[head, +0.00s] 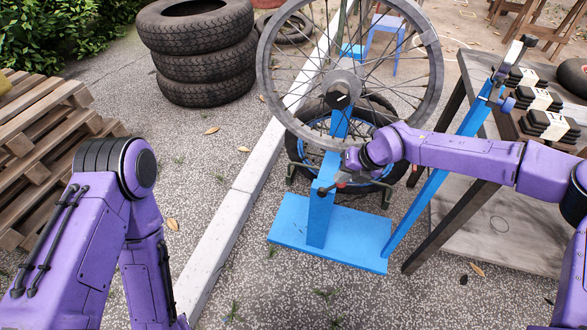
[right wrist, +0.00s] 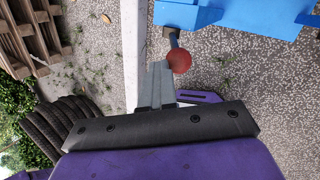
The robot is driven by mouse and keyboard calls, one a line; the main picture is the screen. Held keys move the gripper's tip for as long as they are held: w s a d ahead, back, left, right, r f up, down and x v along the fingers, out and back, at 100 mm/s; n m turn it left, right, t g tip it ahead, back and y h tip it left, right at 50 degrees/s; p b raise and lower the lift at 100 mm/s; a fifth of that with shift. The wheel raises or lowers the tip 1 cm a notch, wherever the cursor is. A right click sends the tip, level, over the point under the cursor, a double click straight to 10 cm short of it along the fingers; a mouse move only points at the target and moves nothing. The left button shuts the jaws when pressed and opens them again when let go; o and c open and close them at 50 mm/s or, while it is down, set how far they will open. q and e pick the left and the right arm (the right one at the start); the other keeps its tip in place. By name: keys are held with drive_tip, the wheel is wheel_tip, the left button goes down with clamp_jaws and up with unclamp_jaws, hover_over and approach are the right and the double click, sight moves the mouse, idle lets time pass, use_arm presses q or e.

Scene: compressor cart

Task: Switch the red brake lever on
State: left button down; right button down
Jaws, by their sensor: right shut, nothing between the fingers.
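The red brake lever shows in the right wrist view as a round red knob (right wrist: 179,61) on a short dark stem, coming off the blue stand (right wrist: 235,14). In the head view the blue stand (head: 318,215) carries a large spoked wheel (head: 432,75); the lever there is small and mostly hidden by my gripper. My right gripper (head: 346,176) is at the stand's upright. In the right wrist view its grey fingers (right wrist: 158,82) are shut and empty, right beside the knob; I cannot tell whether they touch it. My left arm shows, but its gripper is out of view.
A wooden table (head: 460,215) with black-and-white blocks (head: 540,98) stands to the right. Stacked tires (head: 205,60) are at the back left, pallets (head: 40,150) at the left. A pale curb (head: 225,215) crosses the paving; the ground left of the stand is mostly clear.

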drive_tip(key=shift+d+f, duration=0.2)
drive_tip(key=shift+d, duration=0.05)
wheel_tip(320, 180, up, 12)
drive_tip(key=s+d+p, duration=0.2)
drive_tip(key=p, duration=0.1)
drive_tip(key=shift+s+f, duration=0.2)
idle(0.4)
